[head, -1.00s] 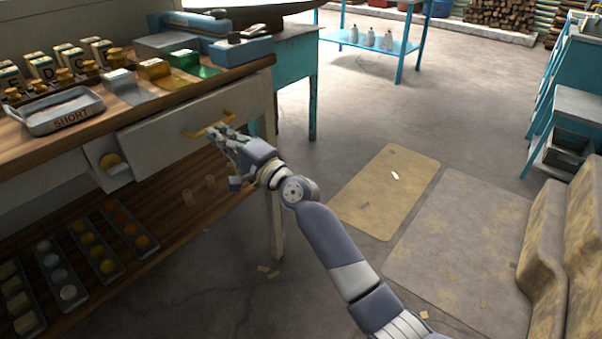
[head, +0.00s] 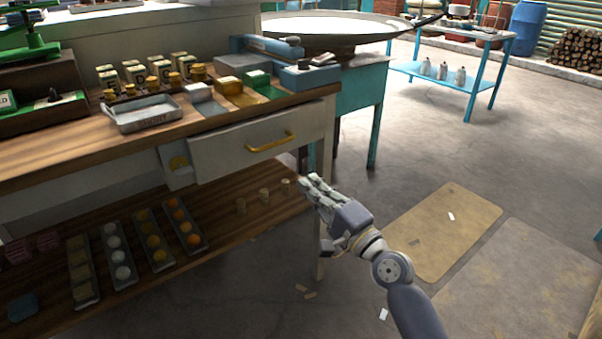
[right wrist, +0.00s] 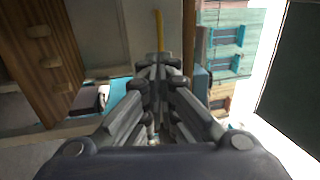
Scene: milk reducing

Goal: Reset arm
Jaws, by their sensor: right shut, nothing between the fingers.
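My right gripper (head: 312,186) is shut and empty. In the head view it is in front of the workbench's right end, below and to the right of the drawer (head: 245,150). The drawer's brass handle (head: 269,142) is apart from the fingers. The right wrist view shows my right gripper (right wrist: 158,75) from behind, fingers together, with the yellow handle (right wrist: 159,30) beyond the tips. My left gripper does not show in either view.
The workbench (head: 75,165) holds a grey SHORT tray (head: 147,114), cartons and coloured blocks. Its lower shelf (head: 215,235) carries trays of round pieces. A blue table (head: 455,82) stands at the back. Open floor lies to the right, with a tan mat (head: 440,235).

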